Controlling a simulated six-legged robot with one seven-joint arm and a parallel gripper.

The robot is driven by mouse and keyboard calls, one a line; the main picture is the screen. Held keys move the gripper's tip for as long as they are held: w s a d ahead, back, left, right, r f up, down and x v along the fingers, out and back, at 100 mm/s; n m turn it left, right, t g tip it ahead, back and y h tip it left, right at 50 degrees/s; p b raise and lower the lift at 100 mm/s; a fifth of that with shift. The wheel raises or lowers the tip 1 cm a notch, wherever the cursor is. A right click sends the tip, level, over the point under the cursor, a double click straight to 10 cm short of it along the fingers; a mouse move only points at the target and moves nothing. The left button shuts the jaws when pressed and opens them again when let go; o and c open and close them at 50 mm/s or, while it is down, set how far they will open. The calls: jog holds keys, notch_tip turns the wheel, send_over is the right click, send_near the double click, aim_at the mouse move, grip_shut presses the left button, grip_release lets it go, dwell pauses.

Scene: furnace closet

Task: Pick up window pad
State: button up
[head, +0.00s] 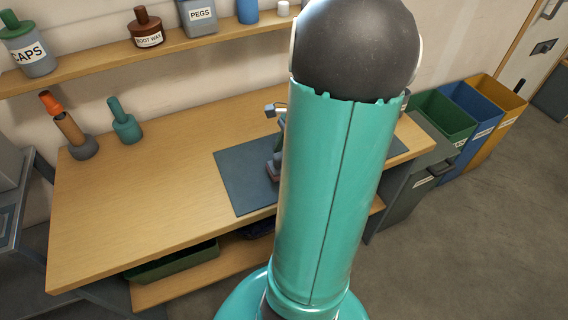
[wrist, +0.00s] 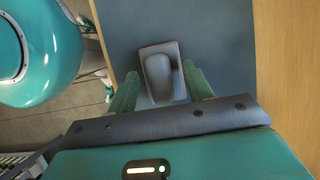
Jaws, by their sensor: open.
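The window pad (wrist: 160,72), a small grey-brown block with a rounded raised grip, lies on a dark blue-grey mat (wrist: 215,35) in the wrist view. My gripper (wrist: 158,84) is open, with one green finger on each side of the pad. Gaps show beside the pad; I cannot tell how far the fingertips are above the mat.
The wooden bench (head: 130,210) is clear at its left front. A teal bottle (head: 125,122) and an orange-topped bottle (head: 68,130) stand at its back left. A shelf (head: 95,65) with labelled containers is above. Green, blue and yellow bins (head: 470,115) stand at right.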

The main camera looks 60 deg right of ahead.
aim_at(281, 154)
jog(key=shift+x, duration=1.2)
jog(key=c, duration=1.1)
notch_tip(281, 154, up, 10)
jog(key=shift+r, duration=0.1)
